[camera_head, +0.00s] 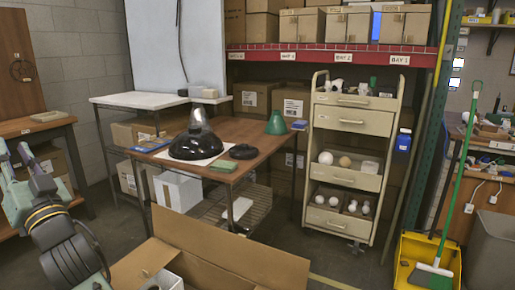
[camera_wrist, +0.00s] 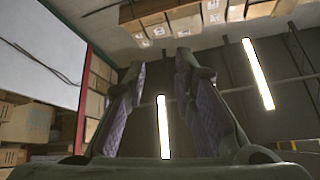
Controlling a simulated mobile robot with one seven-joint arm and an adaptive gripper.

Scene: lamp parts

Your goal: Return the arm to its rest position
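My arm (camera_head: 62,240) is at the lower left of the head view, bent and raised clear of the tables. In the wrist view my gripper (camera_wrist: 160,62) has its two fingers well apart with nothing between them. The gripper points upward, as the ceiling with its strip lights (camera_wrist: 258,75) fills much of that view. On the wooden table (camera_head: 262,138) sit a black dome shade (camera_head: 195,147) with a glassy grey piece above it, a flat black disc (camera_head: 243,152) and a green cone shade (camera_head: 276,123).
An open cardboard box (camera_head: 225,250) stands on the floor in front. A beige drawer cart (camera_head: 353,118) with bulbs is right of the table. A yellow bucket (camera_head: 412,250) and a green broom (camera_head: 460,180) stand at the right. A wooden bench (camera_head: 35,124) is behind my arm.

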